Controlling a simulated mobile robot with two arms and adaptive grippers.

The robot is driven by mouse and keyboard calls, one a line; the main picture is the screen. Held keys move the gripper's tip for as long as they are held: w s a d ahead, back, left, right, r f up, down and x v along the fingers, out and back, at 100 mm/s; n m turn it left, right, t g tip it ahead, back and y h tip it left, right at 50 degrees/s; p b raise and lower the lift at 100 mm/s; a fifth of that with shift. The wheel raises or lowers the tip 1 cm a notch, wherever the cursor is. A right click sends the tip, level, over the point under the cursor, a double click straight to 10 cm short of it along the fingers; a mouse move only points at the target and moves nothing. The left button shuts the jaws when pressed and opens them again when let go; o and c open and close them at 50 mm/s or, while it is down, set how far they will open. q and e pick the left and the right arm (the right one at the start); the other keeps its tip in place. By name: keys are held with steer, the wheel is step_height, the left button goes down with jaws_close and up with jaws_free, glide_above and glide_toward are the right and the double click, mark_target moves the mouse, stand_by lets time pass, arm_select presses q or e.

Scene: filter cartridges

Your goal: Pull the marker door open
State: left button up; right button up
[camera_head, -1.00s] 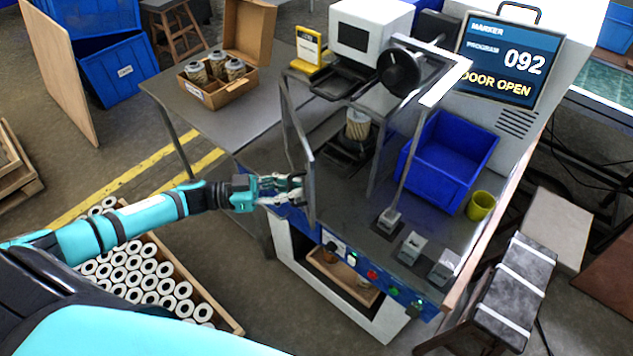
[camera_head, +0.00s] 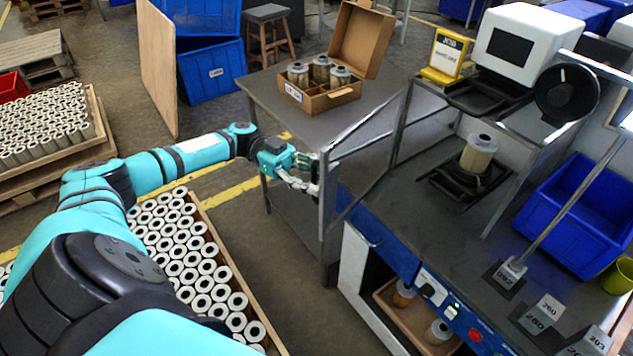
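The marker door (camera_head: 325,215) is a grey-framed panel at the left of the marker bench. It stands swung out, with its near upright post toward me and its top rail running back to the right. My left gripper (camera_head: 312,176) is at this near post, its fingers touching or very close to it. The post hides part of the fingertips, so I cannot tell how firmly they are closed or whether they hold a handle. Inside the marker, a filter cartridge (camera_head: 477,155) stands upright on a black fixture (camera_head: 463,186). My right gripper is out of view.
A grey table (camera_head: 290,112) behind the door holds an open cardboard box (camera_head: 334,97) with cartridges. A crate of white-ended cartridges (camera_head: 229,240) lies below my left arm. A blue bin (camera_head: 570,215) stands on the bench at right. Floor left of the door is partly clear.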

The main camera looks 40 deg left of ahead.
arm_select(q)
steer(key=shift+o, duration=0.3)
steer(key=shift+d+r, duration=0.15)
steer(key=shift+d, duration=0.3)
steer(key=shift+a, duration=0.75)
steer(key=a, duration=1)
steer(key=shift+a, duration=0.35)
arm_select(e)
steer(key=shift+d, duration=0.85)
